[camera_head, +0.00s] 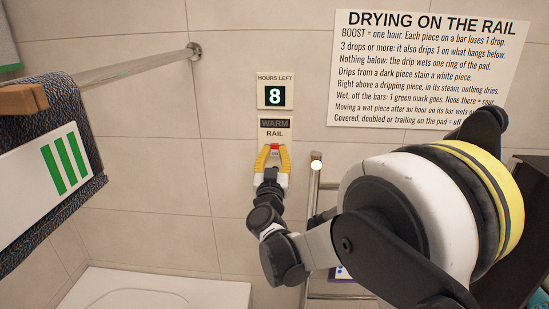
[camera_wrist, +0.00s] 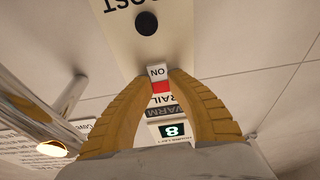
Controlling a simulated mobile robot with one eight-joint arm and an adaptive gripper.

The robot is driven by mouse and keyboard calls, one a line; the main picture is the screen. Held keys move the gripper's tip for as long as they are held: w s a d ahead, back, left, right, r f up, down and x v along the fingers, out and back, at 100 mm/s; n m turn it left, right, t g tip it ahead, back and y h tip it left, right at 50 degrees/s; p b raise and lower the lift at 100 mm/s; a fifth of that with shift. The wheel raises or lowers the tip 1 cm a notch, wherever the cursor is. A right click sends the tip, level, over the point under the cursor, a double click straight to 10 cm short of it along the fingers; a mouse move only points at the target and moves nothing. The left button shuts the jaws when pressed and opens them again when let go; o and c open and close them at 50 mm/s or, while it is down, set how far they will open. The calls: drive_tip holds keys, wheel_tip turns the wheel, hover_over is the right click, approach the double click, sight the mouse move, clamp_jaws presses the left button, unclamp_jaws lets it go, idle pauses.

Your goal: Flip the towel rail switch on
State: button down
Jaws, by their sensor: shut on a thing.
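The towel rail switch (camera_head: 275,149) is on the tiled wall, under a plate reading "WARM RAIL" (camera_head: 275,131). In the wrist view, which is upside down, the switch (camera_wrist: 157,72) is a small white piece marked "ON" with a red part beside it. My yellow-fingered gripper (camera_head: 274,156) is at the wall with its tips on either side of the switch. In the wrist view my gripper (camera_wrist: 164,76) is closed on it. The fingers and arm hide the wall just below the switch in the head view. The "WARM" panel looks dark grey.
An "HOURS LEFT" display (camera_head: 275,92) reads 8. A rules sign (camera_head: 425,65) hangs at the right. The metal towel rail (camera_head: 313,190) stands right of my gripper, with a lit lamp (camera_head: 316,165). A wall bar (camera_head: 140,65) and dark hanging cloth (camera_head: 70,115) are at left.

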drive_tip(key=c, duration=1.2)
unclamp_jaws()
drive_tip(key=shift+w, duration=0.15)
drive_tip(key=v, duration=1.2)
